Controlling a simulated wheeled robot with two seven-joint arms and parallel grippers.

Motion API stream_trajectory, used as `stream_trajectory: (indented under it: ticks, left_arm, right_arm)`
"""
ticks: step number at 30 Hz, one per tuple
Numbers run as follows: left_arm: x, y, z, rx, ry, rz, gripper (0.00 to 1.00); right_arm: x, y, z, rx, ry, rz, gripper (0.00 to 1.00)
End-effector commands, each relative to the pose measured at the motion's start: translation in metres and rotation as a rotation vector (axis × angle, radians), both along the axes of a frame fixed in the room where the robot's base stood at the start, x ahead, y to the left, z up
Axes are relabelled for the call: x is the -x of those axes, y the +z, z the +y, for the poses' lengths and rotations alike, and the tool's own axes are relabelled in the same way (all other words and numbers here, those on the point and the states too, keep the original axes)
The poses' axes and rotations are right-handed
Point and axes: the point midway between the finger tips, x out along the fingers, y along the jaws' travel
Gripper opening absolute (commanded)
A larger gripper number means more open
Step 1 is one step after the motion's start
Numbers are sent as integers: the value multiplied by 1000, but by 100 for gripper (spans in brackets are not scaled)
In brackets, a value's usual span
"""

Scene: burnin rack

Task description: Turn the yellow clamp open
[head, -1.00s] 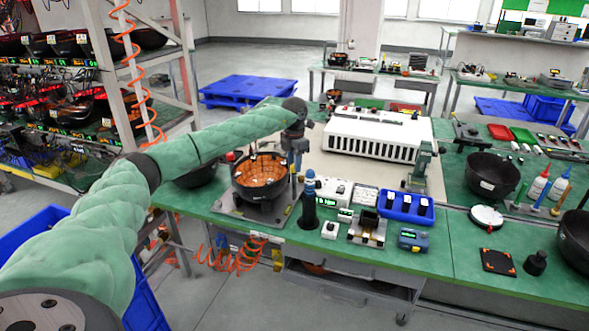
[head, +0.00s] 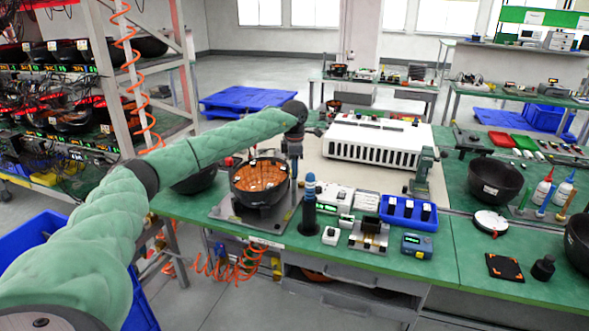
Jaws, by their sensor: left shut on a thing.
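A black bowl-shaped housing (head: 259,197) with copper-coloured windings inside sits upright on a grey plate fixture (head: 228,212) on the green bench. My left gripper (head: 294,170) points down at the right rear edge of the housing. Its jaws are shut on a small part there, at the place of the yellow clamp. The clamp is too small and too covered by the gripper to make out its angle. My right gripper is not in view.
A dark bottle-like post with a blue top (head: 309,204) stands just right of the fixture. A white slotted unit (head: 375,142) is behind, and a blue bin (head: 408,214) is to the right. A rack (head: 165,90) stands at left.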

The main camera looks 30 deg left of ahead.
Motion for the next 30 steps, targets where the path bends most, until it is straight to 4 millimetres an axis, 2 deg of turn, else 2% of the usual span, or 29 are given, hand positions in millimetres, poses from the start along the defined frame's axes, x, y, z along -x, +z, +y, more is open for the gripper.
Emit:
stream_trajectory:
  ticks: [10,11,13,14,23,26,30]
  left_arm:
    - [-1,2,2,0,1,-4,4]
    - [-1,2,2,0,1,-4,32]
    - [0,2,2,0,1,-4,46]
    - [0,2,1,0,1,-4,48]
    - [0,2,1,0,0,-2,48]
    - [-1,9,1,0,0,-4,48]
    - [-1,28,1,0,0,-5,48]
  right_arm:
    - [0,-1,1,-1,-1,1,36]
    - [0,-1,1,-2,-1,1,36]
    - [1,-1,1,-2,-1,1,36]
    - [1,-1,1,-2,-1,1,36]
    - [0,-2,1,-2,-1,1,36]
    - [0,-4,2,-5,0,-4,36]
    - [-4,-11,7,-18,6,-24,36]
